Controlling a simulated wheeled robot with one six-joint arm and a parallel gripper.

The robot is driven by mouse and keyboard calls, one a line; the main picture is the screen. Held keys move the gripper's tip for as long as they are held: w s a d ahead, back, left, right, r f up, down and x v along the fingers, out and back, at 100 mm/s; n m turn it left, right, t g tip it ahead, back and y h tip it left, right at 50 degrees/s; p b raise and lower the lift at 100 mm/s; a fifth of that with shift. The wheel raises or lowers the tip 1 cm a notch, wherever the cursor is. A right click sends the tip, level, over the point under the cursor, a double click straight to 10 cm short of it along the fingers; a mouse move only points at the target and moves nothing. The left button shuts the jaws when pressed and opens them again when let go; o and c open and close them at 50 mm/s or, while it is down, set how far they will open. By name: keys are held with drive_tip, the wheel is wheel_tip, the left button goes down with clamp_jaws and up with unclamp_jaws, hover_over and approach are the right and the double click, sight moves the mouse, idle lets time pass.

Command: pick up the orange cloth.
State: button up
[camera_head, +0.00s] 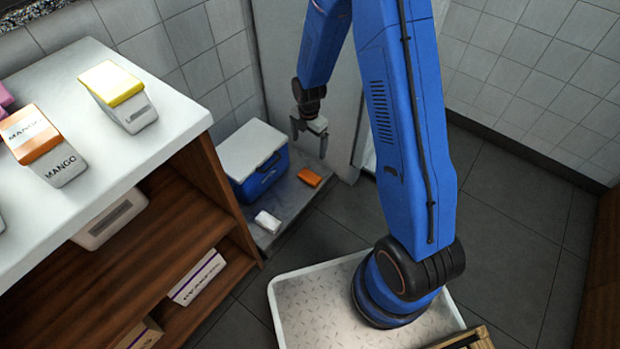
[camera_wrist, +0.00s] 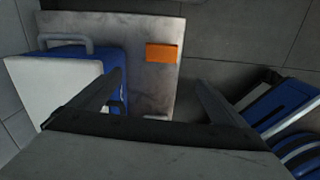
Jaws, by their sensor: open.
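The orange cloth (camera_head: 310,177) is a small folded block lying flat on a low grey slab (camera_head: 289,203), to the right of a blue cooler. In the wrist view the cloth (camera_wrist: 163,53) lies near the slab's far right corner, beyond the fingertips and roughly between them. My gripper (camera_head: 309,143) is open and empty, pointing down above the slab, apart from the cloth. Its two dark fingers (camera_wrist: 156,85) also show in the wrist view. A white folded cloth (camera_head: 267,221) lies on the slab nearer the front.
The blue cooler (camera_head: 261,178) with a white lid stands close left of my gripper and the orange cloth. A wall panel (camera_head: 335,90) rises behind. A wooden shelf unit with a white top (camera_head: 150,160) stands at left, holding several tubs. Dark floor (camera_head: 505,220) is free at right.

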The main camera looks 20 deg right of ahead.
wheel_tip(320, 180, down, 3)
hover_over(310, 176)
drive_tip(key=shift+n, duration=0.4)
drive_tip(key=f, duration=1.1)
drive_tip(key=shift+w+a+f, duration=0.1)
drive_tip(key=shift+a, duration=0.25)
drive_tip(key=shift+d+f, duration=0.2)
drive_tip(key=shift+f, duration=1.15)
drive_tip(key=shift+d+f, duration=0.2)
drive_tip(key=shift+f, duration=1.15)
drive_tip(key=c, duration=1.2)
drive_tip(key=shift+r, duration=0.15)
drive_tip(key=shift+c, duration=0.2)
wheel_tip(310, 176, up, 10)
